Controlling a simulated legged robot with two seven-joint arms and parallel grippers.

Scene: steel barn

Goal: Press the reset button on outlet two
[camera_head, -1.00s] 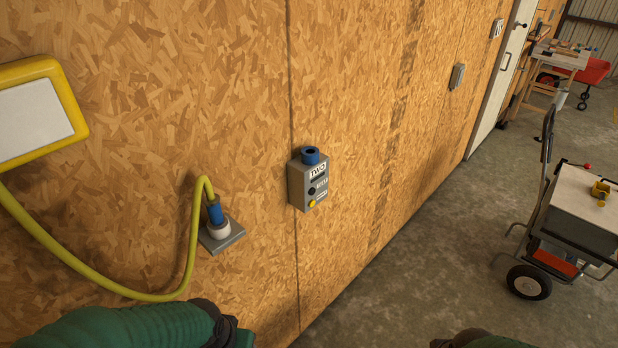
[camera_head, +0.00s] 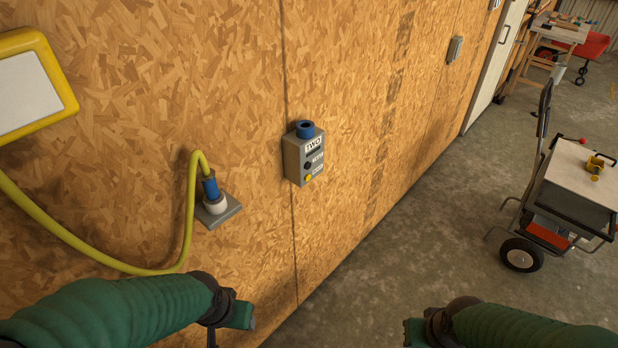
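The outlet box marked TWO (camera_head: 304,155) is a small grey box on the wooden wall, near the middle of the view. It has a blue round socket (camera_head: 305,129) on top, a black button (camera_head: 307,166) and a yellow button (camera_head: 308,178) on its front, with small labels beside them. My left arm, in a green sleeve, comes in from the lower left; its gripper end (camera_head: 240,315) is below and left of the box, apart from it. My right gripper end (camera_head: 415,331) is at the bottom edge, below and right of the box. The fingers of both are too unclear to judge.
A yellow-framed panel (camera_head: 38,85) hangs at upper left. A wheeled cart (camera_head: 570,195) stands at right. The concrete floor between wall and cart is clear.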

